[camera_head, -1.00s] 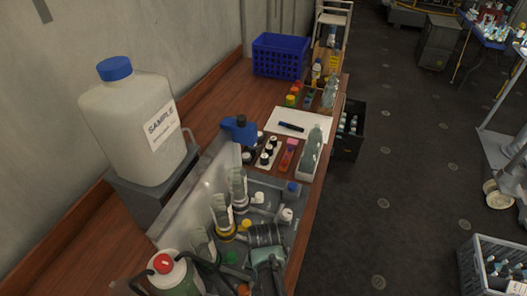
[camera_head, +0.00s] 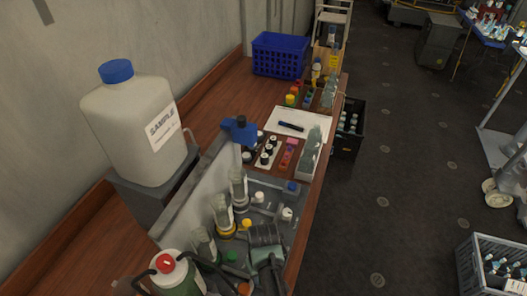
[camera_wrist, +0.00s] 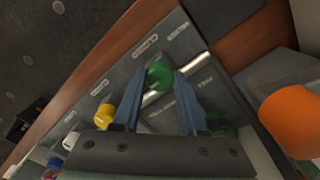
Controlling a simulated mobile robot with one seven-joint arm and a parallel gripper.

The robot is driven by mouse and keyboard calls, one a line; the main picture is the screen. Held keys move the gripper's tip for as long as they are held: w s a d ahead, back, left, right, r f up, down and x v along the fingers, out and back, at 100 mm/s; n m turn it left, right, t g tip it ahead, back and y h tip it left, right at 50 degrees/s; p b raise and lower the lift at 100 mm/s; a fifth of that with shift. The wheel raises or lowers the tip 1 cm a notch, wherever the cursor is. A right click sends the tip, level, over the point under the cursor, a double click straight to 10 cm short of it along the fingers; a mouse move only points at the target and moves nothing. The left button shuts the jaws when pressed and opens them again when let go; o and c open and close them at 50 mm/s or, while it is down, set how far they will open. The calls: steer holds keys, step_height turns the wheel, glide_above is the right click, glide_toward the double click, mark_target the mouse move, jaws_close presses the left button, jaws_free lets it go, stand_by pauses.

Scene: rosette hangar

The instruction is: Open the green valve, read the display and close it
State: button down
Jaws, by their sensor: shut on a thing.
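A round green valve knob (camera_wrist: 158,76) sits on a grey panel (camera_wrist: 185,62) with printed labels. In the wrist view, my gripper (camera_wrist: 160,72) has its two blue-grey fingers on either side of it, shut on it. In the head view, a green knob (camera_head: 231,257) shows low on the panel, partly among my arm parts and cables; the fingertips are hard to make out there. A second green part (camera_wrist: 222,126) lies behind the right finger in the wrist view. I cannot make out a readable display.
A yellow knob (camera_wrist: 103,115) and an orange part (camera_wrist: 293,118) flank the gripper. Glass cylinders (camera_head: 221,212) stand beside the panel.

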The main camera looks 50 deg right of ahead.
stand_by(0.5)
steer(key=shift+c, duration=2.2)
jaws_free()
step_height(320, 180, up, 13)
steer(key=b, duration=0.1)
